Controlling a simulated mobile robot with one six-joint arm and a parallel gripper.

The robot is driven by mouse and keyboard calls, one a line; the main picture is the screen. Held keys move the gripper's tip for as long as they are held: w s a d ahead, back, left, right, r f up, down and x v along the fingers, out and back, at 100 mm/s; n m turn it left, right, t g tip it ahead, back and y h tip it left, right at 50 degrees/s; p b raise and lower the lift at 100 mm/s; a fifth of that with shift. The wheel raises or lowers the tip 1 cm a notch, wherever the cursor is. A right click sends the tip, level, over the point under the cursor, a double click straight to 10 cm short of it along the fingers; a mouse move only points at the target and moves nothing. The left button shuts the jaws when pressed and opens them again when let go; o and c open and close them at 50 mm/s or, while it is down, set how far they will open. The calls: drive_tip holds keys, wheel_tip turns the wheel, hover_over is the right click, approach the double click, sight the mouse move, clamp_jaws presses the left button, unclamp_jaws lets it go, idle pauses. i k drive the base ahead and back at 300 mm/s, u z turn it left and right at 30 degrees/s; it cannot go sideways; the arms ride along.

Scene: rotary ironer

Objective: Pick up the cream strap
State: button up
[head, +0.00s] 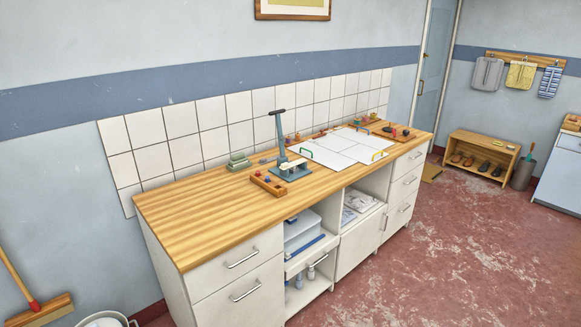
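I cannot pick out the cream strap with certainty. A small cream piece (294,166) lies on the base of a blue-grey hand press (281,148) on the wooden counter (190,217). It is too small to tell whether it is the strap. The press has an upright lever with a dark handle at the top. My gripper is not in view.
A wooden block with red and blue bits (268,183) sits before the press, a pale green stack (238,161) to its left. White sheets (345,148) with coloured handles lie to its right. The counter's left end is clear. Red floor (440,245) is open in front.

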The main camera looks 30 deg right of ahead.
sight(286, 165)
drive_tip(key=u, duration=0.15)
drive_tip(key=k, duration=0.6)
drive_tip(key=z, duration=2.2)
drive_tip(key=i, duration=1.8)
